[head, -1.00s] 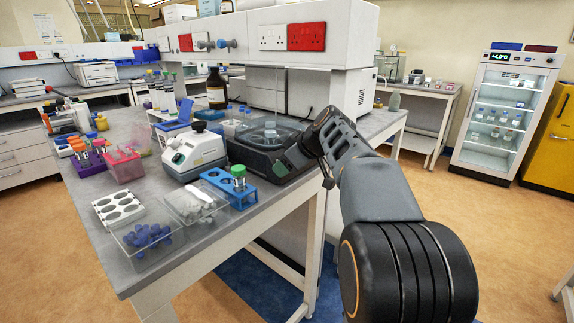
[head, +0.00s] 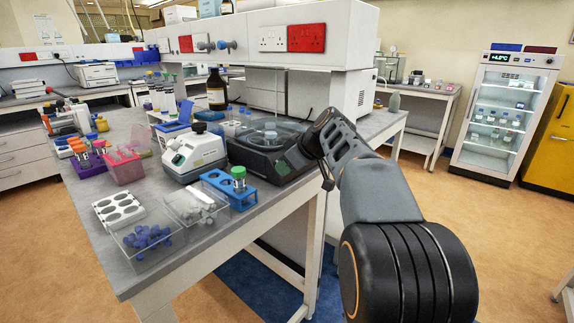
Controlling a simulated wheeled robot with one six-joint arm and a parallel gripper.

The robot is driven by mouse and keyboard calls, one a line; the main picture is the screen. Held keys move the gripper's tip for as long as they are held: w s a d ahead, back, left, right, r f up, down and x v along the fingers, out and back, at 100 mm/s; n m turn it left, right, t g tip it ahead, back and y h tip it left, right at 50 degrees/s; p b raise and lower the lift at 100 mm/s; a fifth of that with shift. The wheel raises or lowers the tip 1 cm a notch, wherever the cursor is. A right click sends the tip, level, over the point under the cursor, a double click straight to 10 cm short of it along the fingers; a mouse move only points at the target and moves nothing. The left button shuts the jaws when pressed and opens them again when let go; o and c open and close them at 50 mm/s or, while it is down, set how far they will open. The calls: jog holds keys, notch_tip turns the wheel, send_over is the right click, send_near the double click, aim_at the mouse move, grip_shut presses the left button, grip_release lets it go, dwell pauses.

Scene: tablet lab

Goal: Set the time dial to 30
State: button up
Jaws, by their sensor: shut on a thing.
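A black bench instrument (head: 250,158) with a clear round cover stands near the bench's front edge. My gripper (head: 298,160) is at the instrument's front right side, seen from behind and small. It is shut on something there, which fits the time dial. The dial, its markings and the fingertips are hidden behind my wrist and gripper, so the setting cannot be read. A small dark panel (head: 281,168) shows on the instrument's front, left of my gripper.
A blue rack (head: 228,188) with a green-capped vial and a white instrument (head: 192,154) stand left of the black instrument. Clear trays (head: 147,240) and a purple rack lie further left. The white overhead cabinet (head: 300,35) is behind. Floor at right is free.

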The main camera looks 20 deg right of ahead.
jog(key=m+p, duration=0.2)
jog(key=m, duration=0.3)
jog(key=shift+r+y, duration=0.1)
jog(key=shift+y, duration=0.3)
jog(key=m+y+p, duration=0.1)
jog(key=m+p, duration=0.1)
jog(key=m, duration=0.4)
jog(key=m+t+p, duration=0.1)
jog(key=m+p, duration=0.1)
jog(key=m, duration=0.4)
jog(key=shift+s+m, duration=0.1)
jog(key=shift+m, duration=0.2)
jog(key=m+p, duration=0.2)
jog(key=m, duration=0.3)
jog(key=shift+t, duration=0.4)
jog(key=shift+f+m, duration=0.2)
jog(key=shift+m, duration=0.2)
jog(key=o, duration=0.9)
